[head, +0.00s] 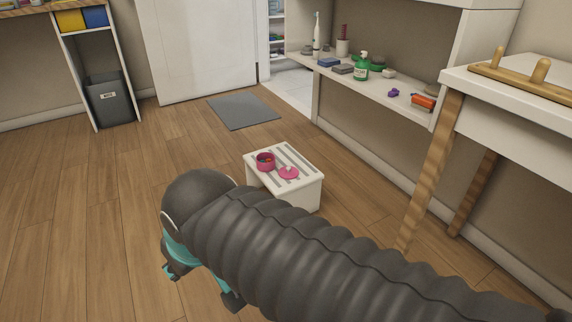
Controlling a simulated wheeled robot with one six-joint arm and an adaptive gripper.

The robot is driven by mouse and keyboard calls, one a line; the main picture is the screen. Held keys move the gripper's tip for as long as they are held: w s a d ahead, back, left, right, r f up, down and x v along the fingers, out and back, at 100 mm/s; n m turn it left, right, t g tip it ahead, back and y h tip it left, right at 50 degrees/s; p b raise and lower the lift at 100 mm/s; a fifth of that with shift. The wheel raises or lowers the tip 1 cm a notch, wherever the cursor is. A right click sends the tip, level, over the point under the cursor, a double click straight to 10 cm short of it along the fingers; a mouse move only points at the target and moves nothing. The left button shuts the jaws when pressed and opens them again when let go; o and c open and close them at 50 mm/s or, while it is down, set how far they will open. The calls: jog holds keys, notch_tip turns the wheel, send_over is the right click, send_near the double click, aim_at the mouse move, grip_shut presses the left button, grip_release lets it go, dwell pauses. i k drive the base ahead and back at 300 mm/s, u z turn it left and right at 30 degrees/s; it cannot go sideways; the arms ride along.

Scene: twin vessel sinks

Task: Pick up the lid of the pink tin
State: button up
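The pink tin (265,163) stands open on a small white stool with grey stripes (255,174). Its pink lid (288,174) lies on the stool top just right of the tin, with a small pale knob on its upper side. My gripper (203,287) hangs at the lower left of the head view, beyond the end of my dark ribbed arm. Its two dark and teal fingers are apart, with bare floor showing between them. It is in front of and left of the stool, away from both tin and lid.
A wooden-legged table (448,130) stands at the right. A low white shelf (400,95) behind carries bottles, a green dispenser (361,67) and small items. A grey mat (243,111) and a grey bin (110,100) are farther back. Wooden floor left of the stool is clear.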

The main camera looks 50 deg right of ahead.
aim_at(286, 173)
jog(key=z, duration=0.85)
jog(key=i, duration=1)
jog(key=z, duration=0.95)
